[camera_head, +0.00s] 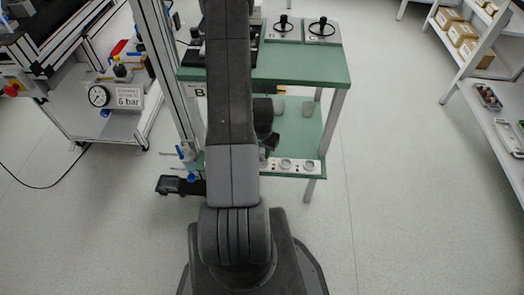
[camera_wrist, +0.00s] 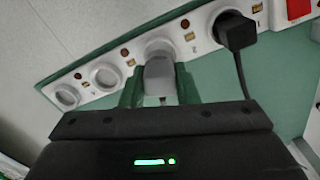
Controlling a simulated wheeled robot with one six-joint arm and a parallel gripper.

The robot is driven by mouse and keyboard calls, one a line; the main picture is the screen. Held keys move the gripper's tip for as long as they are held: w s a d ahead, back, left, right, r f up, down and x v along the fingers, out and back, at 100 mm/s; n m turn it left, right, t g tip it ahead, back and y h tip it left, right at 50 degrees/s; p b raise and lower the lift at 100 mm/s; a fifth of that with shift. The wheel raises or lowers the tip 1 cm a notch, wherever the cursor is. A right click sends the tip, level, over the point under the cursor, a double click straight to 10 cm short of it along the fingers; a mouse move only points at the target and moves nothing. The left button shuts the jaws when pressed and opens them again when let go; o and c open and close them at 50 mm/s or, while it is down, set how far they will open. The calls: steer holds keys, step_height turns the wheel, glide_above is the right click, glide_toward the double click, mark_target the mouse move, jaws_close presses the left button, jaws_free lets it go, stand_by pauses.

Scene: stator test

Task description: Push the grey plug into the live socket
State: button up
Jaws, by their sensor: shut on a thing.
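In the wrist view my gripper (camera_wrist: 159,92) has green fingers shut on the grey plug (camera_wrist: 159,72). The plug is in front of a round socket (camera_wrist: 157,46) in the middle of the white socket strip (camera_wrist: 105,60), overlapping its lower part. I cannot tell whether its pins are in the socket. Two empty sockets (camera_wrist: 106,76) lie to the left. Small dark red lamps sit beside the sockets; I cannot tell which socket is live. In the head view the strip (camera_head: 305,165) runs along the lower shelf's front edge; my arm hides the plug and most of the gripper.
A black plug (camera_wrist: 236,32) with a hanging cable fills the socket to the right. A red switch (camera_wrist: 298,9) is at the strip's right end. The green bench (camera_head: 300,68) stands over the lower shelf. Floor to the right is clear.

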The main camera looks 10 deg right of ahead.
steer(key=shift+f, duration=0.15)
steer(key=shift+f+b, duration=0.75)
steer(key=shift+b, duration=0.05)
steer(key=shift+f+b, duration=0.55)
steer(key=shift+b, duration=0.05)
stand_by(0.5)
steer(key=o, duration=1)
steer(key=shift+o, duration=0.2)
steer(key=shift+r, duration=0.1)
step_height(320, 180, up, 14)
steer(key=p, duration=0.3)
steer(key=shift+f, duration=0.25)
step_height(320, 180, down, 14)
steer(key=b, duration=0.3)
steer(key=shift+r, duration=0.2)
